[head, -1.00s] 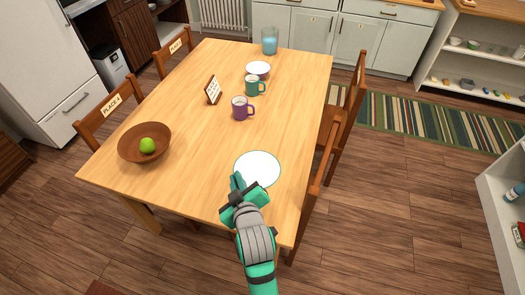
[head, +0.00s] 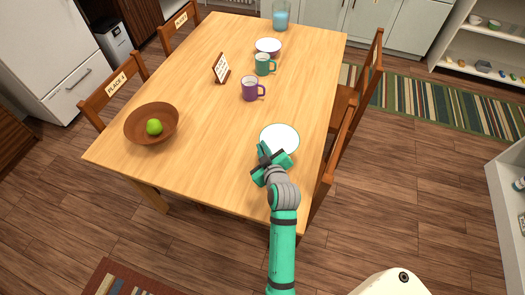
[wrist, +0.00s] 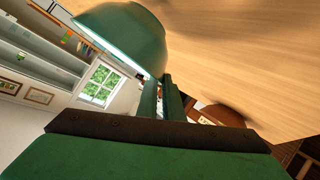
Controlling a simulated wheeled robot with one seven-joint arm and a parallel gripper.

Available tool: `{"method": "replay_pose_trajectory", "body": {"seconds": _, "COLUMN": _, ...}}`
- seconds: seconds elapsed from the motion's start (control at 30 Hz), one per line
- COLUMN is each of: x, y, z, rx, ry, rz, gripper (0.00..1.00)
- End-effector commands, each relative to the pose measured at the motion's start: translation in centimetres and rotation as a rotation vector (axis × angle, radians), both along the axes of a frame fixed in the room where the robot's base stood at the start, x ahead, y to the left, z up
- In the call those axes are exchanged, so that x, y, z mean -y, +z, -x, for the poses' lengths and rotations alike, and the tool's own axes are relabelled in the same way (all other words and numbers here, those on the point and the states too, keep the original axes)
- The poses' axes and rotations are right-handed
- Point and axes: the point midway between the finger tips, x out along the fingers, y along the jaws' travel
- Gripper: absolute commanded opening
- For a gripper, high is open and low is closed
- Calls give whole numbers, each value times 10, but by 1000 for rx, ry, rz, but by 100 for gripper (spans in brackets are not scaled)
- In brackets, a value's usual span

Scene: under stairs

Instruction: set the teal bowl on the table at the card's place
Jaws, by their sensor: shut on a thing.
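The teal bowl (wrist: 125,35) is large in the wrist view, teal outside with a pale rim. In the head view the bowl (head: 280,138) shows its white inside and thin teal rim, at the table's near right part. My gripper (head: 268,158) is shut on the bowl's near side; its fingers (wrist: 168,97) also show in the wrist view. I cannot tell whether the bowl touches the table (head: 205,135). The standing card (head: 221,68) is on the table, left of the mugs; its writing is too small to read.
A wooden bowl (head: 137,116) with a green apple (head: 154,127) stands at left. A purple mug (head: 251,89), a green mug (head: 263,65), another white-inside bowl (head: 268,45) and a blue glass (head: 281,16) stand farther back. Chairs line both sides; the left ones carry place labels (head: 116,84).

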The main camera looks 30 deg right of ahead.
Motion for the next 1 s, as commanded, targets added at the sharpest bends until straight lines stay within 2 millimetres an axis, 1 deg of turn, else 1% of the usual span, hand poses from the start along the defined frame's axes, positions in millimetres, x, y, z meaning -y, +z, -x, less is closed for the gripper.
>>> {"method": "replay_pose_trajectory", "body": {"seconds": 0.07, "x": 4, "y": -10, "z": -1, "rx": -2, "ry": -1, "rz": -1, "gripper": 0}}
{"method": "replay_pose_trajectory", "body": {"seconds": 0.1, "x": 4, "y": -16, "z": -1, "rx": -2, "ry": -1, "rz": -1, "gripper": 0}}
{"method": "replay_pose_trajectory", "body": {"seconds": 0.23, "x": 4, "y": -32, "z": -1, "rx": -1, "ry": 0, "rz": -1, "gripper": 0}}
{"method": "replay_pose_trajectory", "body": {"seconds": 0.3, "x": 4, "y": -35, "z": -1, "rx": 0, "ry": 0, "rz": 1, "gripper": 0}}
{"method": "replay_pose_trajectory", "body": {"seconds": 0.67, "x": 6, "y": -37, "z": 0, "rx": 0, "ry": -4, "rz": 1, "gripper": 0}}
{"method": "replay_pose_trajectory", "body": {"seconds": 0.7, "x": 6, "y": -38, "z": 0, "rx": -1, "ry": -5, "rz": -1, "gripper": 11}}
{"method": "replay_pose_trajectory", "body": {"seconds": 0.77, "x": 6, "y": -38, "z": 0, "rx": -1, "ry": -5, "rz": -1, "gripper": 25}}
{"method": "replay_pose_trajectory", "body": {"seconds": 1.0, "x": 4, "y": -38, "z": 0, "rx": -1, "ry": -2, "rz": -1, "gripper": 25}}
